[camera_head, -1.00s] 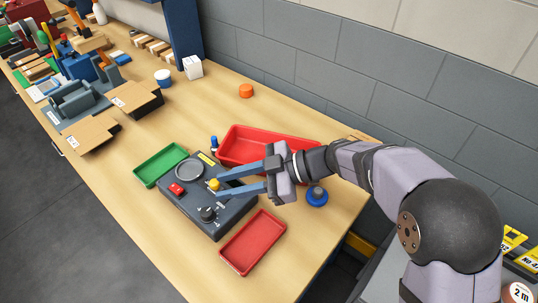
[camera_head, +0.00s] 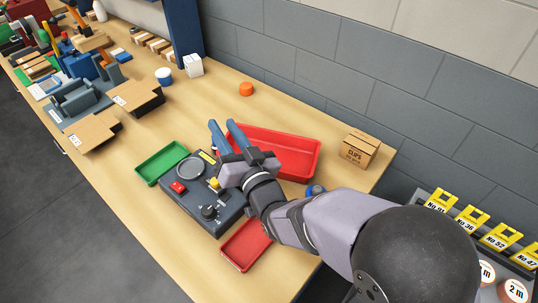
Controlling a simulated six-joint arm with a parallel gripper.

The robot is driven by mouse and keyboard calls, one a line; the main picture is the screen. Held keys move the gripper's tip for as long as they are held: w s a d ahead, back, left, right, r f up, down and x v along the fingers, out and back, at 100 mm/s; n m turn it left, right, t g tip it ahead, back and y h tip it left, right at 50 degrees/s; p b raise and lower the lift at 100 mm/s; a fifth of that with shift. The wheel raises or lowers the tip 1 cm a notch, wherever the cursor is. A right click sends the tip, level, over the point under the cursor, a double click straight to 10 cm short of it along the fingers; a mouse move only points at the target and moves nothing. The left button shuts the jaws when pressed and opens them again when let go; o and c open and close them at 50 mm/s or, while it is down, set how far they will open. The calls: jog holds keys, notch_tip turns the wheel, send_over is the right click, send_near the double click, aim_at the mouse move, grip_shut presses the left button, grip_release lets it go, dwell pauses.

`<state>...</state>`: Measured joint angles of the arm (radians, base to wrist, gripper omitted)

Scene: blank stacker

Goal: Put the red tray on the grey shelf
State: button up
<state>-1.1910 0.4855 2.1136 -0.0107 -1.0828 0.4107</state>
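Two red trays lie on the wooden bench: a large red tray (camera_head: 297,151) behind my gripper, and a smaller red tray (camera_head: 241,250) at the front edge, partly hidden by my arm. My gripper (camera_head: 223,124) has its two blue-grey fingers apart, pointing to the back left near the large tray's left end. A grey surface (camera_head: 427,199) with yellow number labels, possibly the grey shelf, is at the lower right, partly behind my arm.
A dark control box (camera_head: 210,217) with knobs sits below my gripper. A green tray (camera_head: 162,163) is left of it. A cardboard box (camera_head: 360,150) stands at the bench's right end, near the block wall. An orange puck (camera_head: 246,89) lies behind. Bench between is clear.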

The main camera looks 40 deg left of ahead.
jog(key=w+d+f+m+t+h, duration=0.1)
jog(key=w+d+f+h, duration=0.1)
jog(key=w+d+f+m+t+h, duration=0.2)
jog(key=w+d, duration=0.1)
jog(key=w+d+f+m+t+h, duration=0.2)
jog(key=w+d, duration=0.1)
jog(key=shift+w+d+f, duration=0.2)
jog(key=shift+f, duration=0.05)
jog(key=w+d+f+h, duration=0.1)
jog(key=d+f+h, duration=0.1)
jog(key=d, duration=0.1)
jog(key=w+d+f+m+h, duration=0.1)
jog(key=d+f+h, duration=0.1)
jog(key=d, duration=0.1)
jog(key=w+d+f+t+h, duration=0.1)
jog(key=d+f+h, duration=0.1)
jog(key=shift+d+m, duration=0.4)
jog(key=shift+a+f+n, duration=0.1)
jog(key=shift+f+n, duration=0.1)
jog(key=shift+n, duration=0.8)
jog(key=shift+p+x, duration=0.95)
jog(key=shift+x, duration=2.7)
jog(key=shift+r, duration=0.1)
grip_shut()
